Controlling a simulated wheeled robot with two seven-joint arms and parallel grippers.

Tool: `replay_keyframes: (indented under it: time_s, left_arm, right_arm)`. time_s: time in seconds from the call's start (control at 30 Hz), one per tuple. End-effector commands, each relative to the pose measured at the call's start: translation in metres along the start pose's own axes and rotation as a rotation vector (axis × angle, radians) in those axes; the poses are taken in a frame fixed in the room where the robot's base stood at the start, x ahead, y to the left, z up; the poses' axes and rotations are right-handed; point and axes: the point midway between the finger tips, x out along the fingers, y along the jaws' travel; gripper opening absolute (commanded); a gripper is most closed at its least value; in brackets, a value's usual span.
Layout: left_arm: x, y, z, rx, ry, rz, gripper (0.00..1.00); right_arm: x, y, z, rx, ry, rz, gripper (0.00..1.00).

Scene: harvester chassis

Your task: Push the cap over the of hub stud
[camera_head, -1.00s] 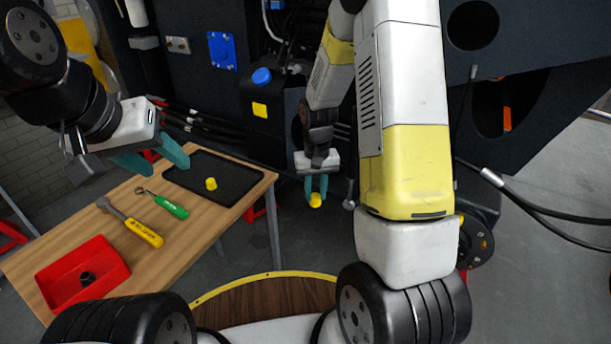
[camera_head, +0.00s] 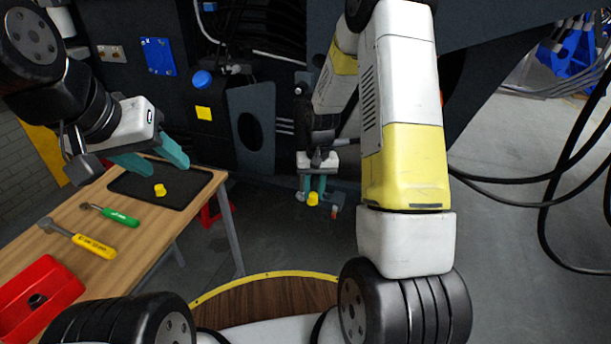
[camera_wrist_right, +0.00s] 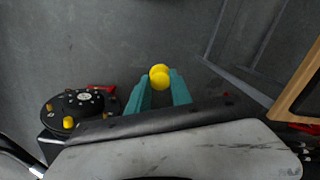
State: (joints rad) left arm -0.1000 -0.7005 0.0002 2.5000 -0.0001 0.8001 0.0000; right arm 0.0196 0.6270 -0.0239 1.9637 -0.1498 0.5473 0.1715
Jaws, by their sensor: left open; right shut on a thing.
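A yellow cap (camera_head: 313,199) is held between the teal fingertips of my right gripper (camera_head: 314,186), in mid-air over the floor. In the right wrist view the same cap (camera_wrist_right: 159,77) sits at the tips of the right gripper (camera_wrist_right: 160,88). A round black hub (camera_wrist_right: 78,112) is at the left of that view, with yellow caps on some of its studs, apart from the held cap. I do not make out the hub in the head view. Another yellow cap (camera_head: 160,190) stands on the black tray. My left gripper (camera_head: 168,167) is open and empty above the tray.
A wooden table (camera_head: 150,240) at left bears the black tray (camera_head: 195,195), a green-handled tool (camera_head: 112,216), a yellow-handled tool (camera_head: 85,242) and a red bin (camera_head: 50,280). The dark chassis (camera_head: 250,110) stands behind. Hoses (camera_head: 530,178) hang at right.

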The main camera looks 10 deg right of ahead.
Motion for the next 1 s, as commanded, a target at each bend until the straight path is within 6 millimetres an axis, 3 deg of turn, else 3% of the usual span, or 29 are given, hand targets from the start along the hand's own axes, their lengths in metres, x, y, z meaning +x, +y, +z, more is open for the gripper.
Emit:
replay_keyframes:
  time_s: [0.27,0.7,1.0]
  left_arm:
    - [0.0,0.0,0.0,0.0,0.0,0.0,0.48]
    - [0.0,0.0,0.0,0.0,0.0,0.0,0.48]
    - [0.0,0.0,0.0,0.0,0.0,0.0,0.48]
  right_arm:
    - [0.039,0.008,-0.044,0.123,0.011,-0.101,0.03]
    - [0.133,0.035,-0.14,0.556,0.162,-0.463,0.03]
    - [0.176,0.063,-0.176,0.843,0.392,-0.691,0.03]
